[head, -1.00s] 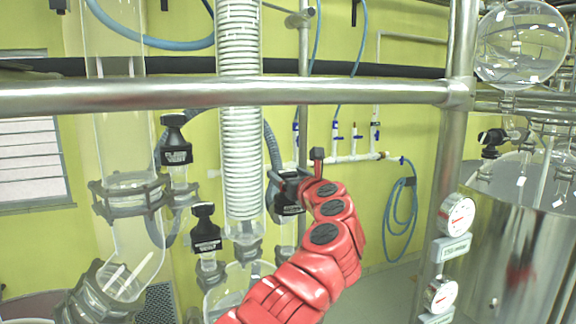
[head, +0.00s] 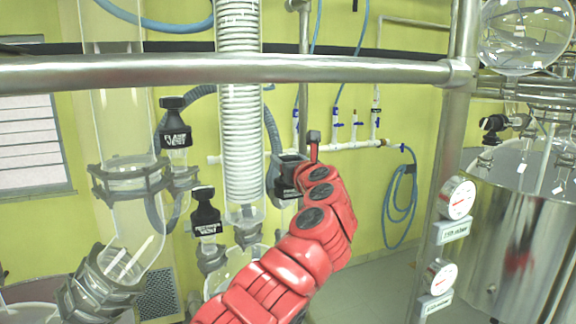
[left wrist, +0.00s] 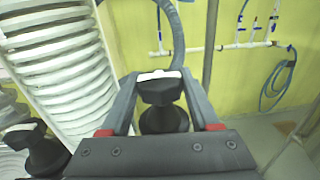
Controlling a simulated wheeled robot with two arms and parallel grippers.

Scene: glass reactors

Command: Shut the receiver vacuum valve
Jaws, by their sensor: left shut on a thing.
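A black valve knob (head: 287,188) with a partly covered white label stands on glass to the right of the white coiled condenser. I take it for the receiver vacuum valve; its label is too small to read. My left gripper (head: 291,165) is at this knob, at the end of my red arm. In the left wrist view, the two fingers of the gripper (left wrist: 160,76) stand on both sides of the black knob (left wrist: 161,93) and are shut on it. The valve's lower part is mostly hidden. My right gripper is not in view.
The flask vent valve (head: 175,135) and a second black vent valve (head: 205,215) stand left of the coiled condenser (head: 240,150). A steel rail (head: 360,69) crosses above. Gauges (head: 458,198) and a steel vessel (head: 520,235) are at right.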

